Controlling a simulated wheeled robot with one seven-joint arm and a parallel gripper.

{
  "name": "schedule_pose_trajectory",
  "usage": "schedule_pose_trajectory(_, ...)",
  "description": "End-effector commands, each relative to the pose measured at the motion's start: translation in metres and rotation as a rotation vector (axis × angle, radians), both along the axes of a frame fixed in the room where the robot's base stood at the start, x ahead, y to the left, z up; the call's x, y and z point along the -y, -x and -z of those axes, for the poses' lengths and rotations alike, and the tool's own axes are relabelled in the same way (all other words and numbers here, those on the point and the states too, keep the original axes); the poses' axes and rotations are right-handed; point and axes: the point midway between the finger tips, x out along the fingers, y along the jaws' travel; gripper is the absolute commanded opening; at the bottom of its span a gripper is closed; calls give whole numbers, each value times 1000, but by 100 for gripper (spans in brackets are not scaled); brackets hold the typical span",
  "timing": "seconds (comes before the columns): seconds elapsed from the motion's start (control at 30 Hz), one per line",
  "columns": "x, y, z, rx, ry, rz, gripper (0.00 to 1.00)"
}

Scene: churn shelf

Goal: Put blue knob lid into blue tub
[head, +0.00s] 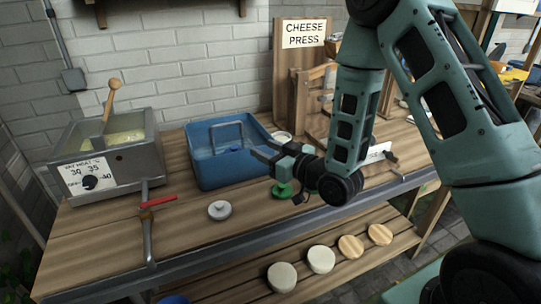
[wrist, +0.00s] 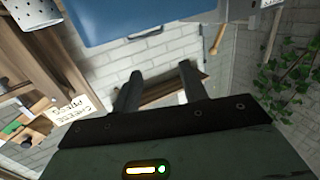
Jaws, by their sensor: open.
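The blue tub (head: 215,175) stands on the wooden bench in the head view, with a grey bail handle over it. A small blue shape shows inside it, too unclear to name for sure as the blue knob lid. My gripper (head: 258,149) is open and empty at the tub's right rim, its fingers pointing left over the rim. In the wrist view the gripper (wrist: 160,76) shows both fingers apart with nothing between them, and the tub (wrist: 150,18) fills the top edge.
A grey knob lid (head: 220,210) and a green knob lid (head: 282,190) lie in front of the tub. A vat (head: 130,157) stands left. A cheese press (head: 300,85) stands behind right. Round pale and wooden discs lie on the lower shelf, with a cut-off blue thing (head: 173,299) at its left.

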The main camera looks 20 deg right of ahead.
Motion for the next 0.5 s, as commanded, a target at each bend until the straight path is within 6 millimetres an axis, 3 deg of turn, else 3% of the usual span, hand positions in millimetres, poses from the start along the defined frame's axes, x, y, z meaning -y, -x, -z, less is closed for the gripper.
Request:
schedule_pose_trajectory(0.27, 0, 9, -1, -12, 7, -6, 43)
schedule_pose_trajectory(0.5, -46, 20, 4, -232, 129, -74, 43)
